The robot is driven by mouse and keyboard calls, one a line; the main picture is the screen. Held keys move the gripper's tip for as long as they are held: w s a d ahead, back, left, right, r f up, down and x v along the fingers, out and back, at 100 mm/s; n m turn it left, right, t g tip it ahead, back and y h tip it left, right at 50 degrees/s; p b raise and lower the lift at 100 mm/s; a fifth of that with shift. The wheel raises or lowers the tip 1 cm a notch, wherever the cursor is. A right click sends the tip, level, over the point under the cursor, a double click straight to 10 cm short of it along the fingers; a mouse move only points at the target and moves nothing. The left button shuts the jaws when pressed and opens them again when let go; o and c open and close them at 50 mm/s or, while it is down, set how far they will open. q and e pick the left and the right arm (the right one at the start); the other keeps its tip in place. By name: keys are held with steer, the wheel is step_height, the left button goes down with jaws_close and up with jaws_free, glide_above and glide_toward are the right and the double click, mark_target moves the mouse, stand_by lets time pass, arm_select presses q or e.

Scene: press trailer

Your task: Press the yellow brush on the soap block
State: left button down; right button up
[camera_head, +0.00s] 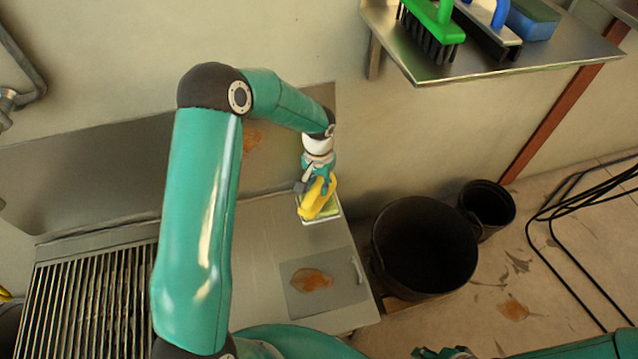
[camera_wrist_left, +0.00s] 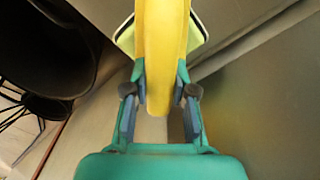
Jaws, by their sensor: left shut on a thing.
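My left gripper (camera_head: 314,187) is shut on the yellow brush (camera_head: 319,201) by its handle. The wrist view also shows the brush (camera_wrist_left: 162,50) between the fingers of my left gripper (camera_wrist_left: 160,92). The brush is over a pale green block in a light tray, which I take to be the soap block (camera_head: 333,207), at the back edge of the metal counter. The brush hides most of the block, and I cannot tell whether they touch. Part of my right arm is at the bottom right, with its gripper (camera_head: 445,353) cut off by the frame edge.
A slatted grill (camera_head: 90,300) is at the left of the counter. A brown stain lies on a metal plate (camera_head: 345,285) in front of the tray. A large black bin (camera_head: 425,245) and a smaller one (camera_head: 488,205) stand right. A shelf (camera_head: 480,72) holds a green brush (camera_head: 433,25).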

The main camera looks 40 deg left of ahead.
arm_select(q)
steer(key=shift+f+b, duration=0.5)
stand_by(1.8)
steer(key=shift+r, duration=0.15)
steer(key=shift+r+p, duration=2.35)
steer(key=shift+r, duration=1.1)
steer(key=shift+f, duration=0.1)
